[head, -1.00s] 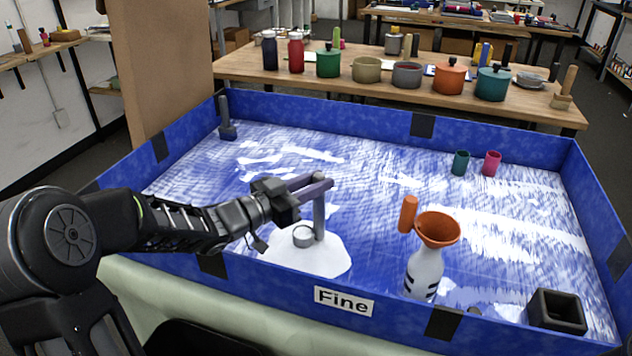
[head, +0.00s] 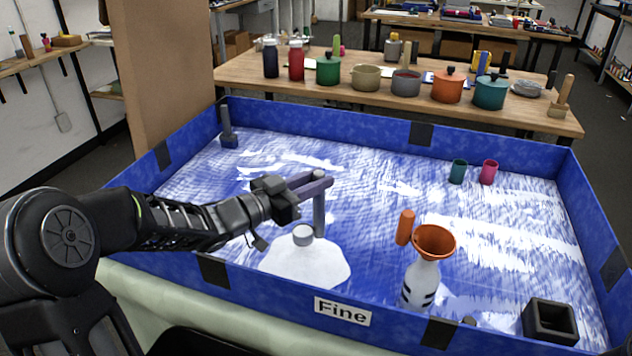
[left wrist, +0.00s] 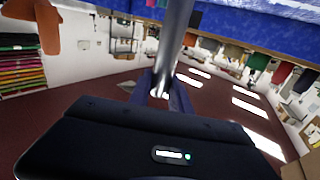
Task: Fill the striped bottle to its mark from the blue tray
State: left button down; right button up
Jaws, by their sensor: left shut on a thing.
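My left gripper (head: 318,184) is shut on the upright grey handle of a scoop (head: 319,214), whose rod also shows in the left wrist view (left wrist: 173,45). The scoop's small round cup (head: 303,236) is at the upper part of a white powder pile (head: 305,265); I cannot tell whether they touch or how full the cup is. The white bottle with dark stripes (head: 420,285) stands right of the pile, with an orange funnel (head: 434,240) in its mouth. The blue tray (head: 270,284) encloses these. My right gripper is out of view.
An orange handle (head: 405,227) stands up beside the funnel. A black square container (head: 550,322) is at the front right. Teal (head: 458,171) and pink (head: 489,172) cups stand farther back. A dark tool (head: 228,130) is in the far left corner.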

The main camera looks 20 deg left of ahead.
pick_arm(q)
notch_tip(320, 180, up, 12)
jog(key=p, duration=0.9)
jog(key=shift+f, duration=0.1)
